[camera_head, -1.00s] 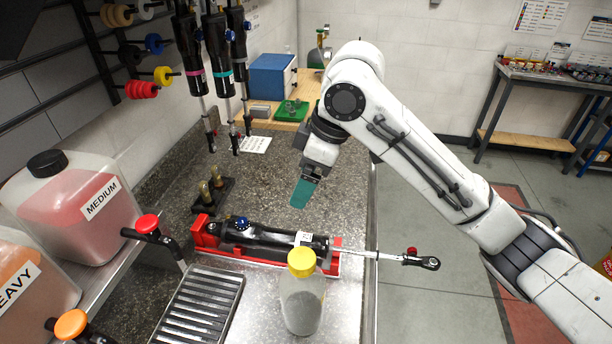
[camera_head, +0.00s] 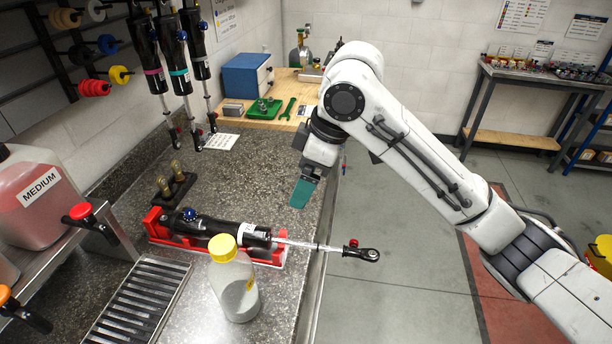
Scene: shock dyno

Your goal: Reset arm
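My white arm reaches in from the right, bent at a high elbow. My gripper (camera_head: 302,192) points down near the counter's right edge, above and to the right of the shock in the red cradle. Teal finger pads show at its end, seen from the side. I cannot tell whether they are apart or closed, and no held object is visible. The black shock absorber (camera_head: 222,229) lies in the red cradle (camera_head: 160,232), its rod reaching right past the counter edge. The gripper is apart from it.
A MEDIUM jug (camera_head: 38,200) sits on a shelf at left. Several shocks hang at the back left. Floor at right is open.

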